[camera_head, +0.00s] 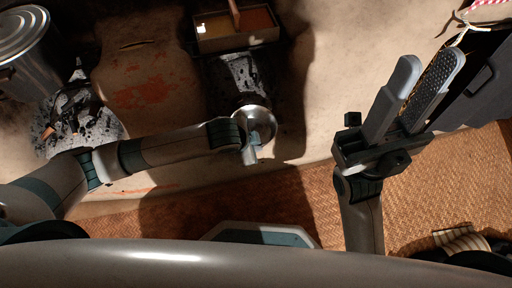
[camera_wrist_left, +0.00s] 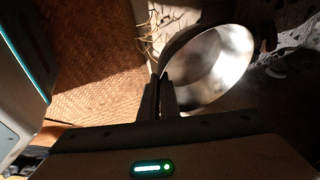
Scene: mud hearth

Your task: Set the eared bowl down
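The eared bowl (camera_head: 262,119) is a shiny metal bowl at the near end of an ash-covered strip in the head view. It shows larger in the left wrist view (camera_wrist_left: 222,62), with its inside brightly lit. My left gripper (camera_head: 250,152) is at the bowl's near edge. In the left wrist view its fingers (camera_wrist_left: 162,85) are close together at the bowl's rim, shut on it; the ear itself is hidden. I cannot tell whether the bowl's base touches the surface below. My right gripper (camera_head: 430,62) is open and empty, raised at the right.
Grey ash and charred bits (camera_head: 238,75) lie behind the bowl. A two-part box (camera_head: 235,44) stands beyond. A metal bin (camera_head: 35,68) and a charcoal heap (camera_head: 85,125) are at left. A dark case (camera_head: 485,88) is at right. Woven matting (camera_head: 300,190) lies in front.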

